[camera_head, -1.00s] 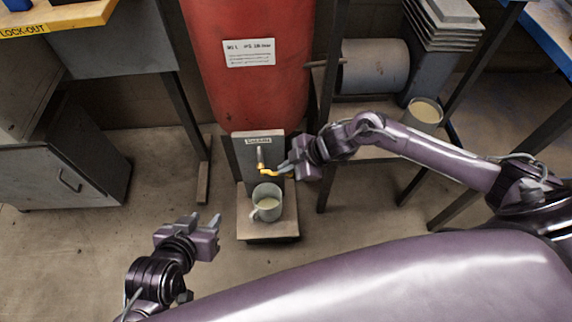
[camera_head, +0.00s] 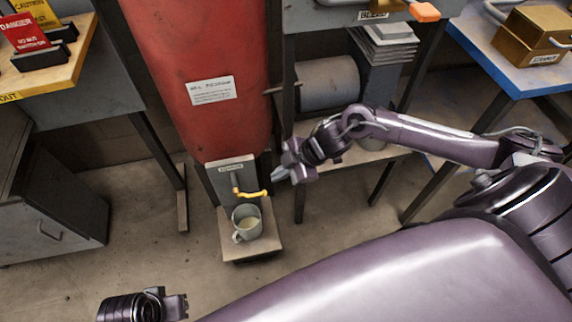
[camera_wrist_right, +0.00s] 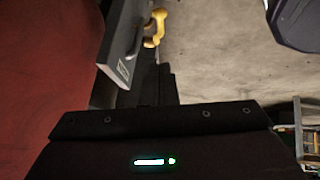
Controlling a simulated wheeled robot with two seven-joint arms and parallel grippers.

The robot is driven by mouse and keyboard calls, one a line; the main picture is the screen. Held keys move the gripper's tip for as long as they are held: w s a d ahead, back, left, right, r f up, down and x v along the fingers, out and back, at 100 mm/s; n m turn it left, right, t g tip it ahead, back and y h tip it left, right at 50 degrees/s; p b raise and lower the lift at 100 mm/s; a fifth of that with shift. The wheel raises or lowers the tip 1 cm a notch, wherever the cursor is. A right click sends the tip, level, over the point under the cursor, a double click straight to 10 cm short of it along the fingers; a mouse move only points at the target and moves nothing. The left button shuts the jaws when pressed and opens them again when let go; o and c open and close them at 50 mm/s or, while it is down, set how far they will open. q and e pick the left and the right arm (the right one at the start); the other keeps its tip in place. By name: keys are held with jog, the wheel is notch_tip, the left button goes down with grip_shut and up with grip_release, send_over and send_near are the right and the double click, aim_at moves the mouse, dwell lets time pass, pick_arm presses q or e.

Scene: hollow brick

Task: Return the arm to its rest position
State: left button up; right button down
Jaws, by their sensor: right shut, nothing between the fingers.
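My right gripper (camera_head: 281,172) is shut and empty. It is in the air to the right of the yellow tap handle (camera_head: 252,193) and apart from it. The yellow handle also shows at the top of the right wrist view (camera_wrist_right: 155,28), on a grey panel (camera_wrist_right: 122,45). My right arm reaches in from the right, bent at the elbow. My left gripper (camera_head: 186,306) is low at the bottom left, partly cut off by the frame edge, and its jaw state is unclear.
A grey mug (camera_head: 247,222) with pale contents stands upright on a small shelf (camera_head: 262,247) under the tap. A red tank (camera_head: 200,60) rises behind it. A table leg (camera_head: 300,190) stands close by my right gripper. Open floor (camera_head: 120,240) lies to the left.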

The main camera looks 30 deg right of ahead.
pick_arm(q)
jog(key=shift+s+a+r, duration=0.15)
jog(key=shift+a, duration=0.2)
pick_arm(e)
jog(key=shift+v, duration=1.25)
jog(key=shift+a, duration=0.1)
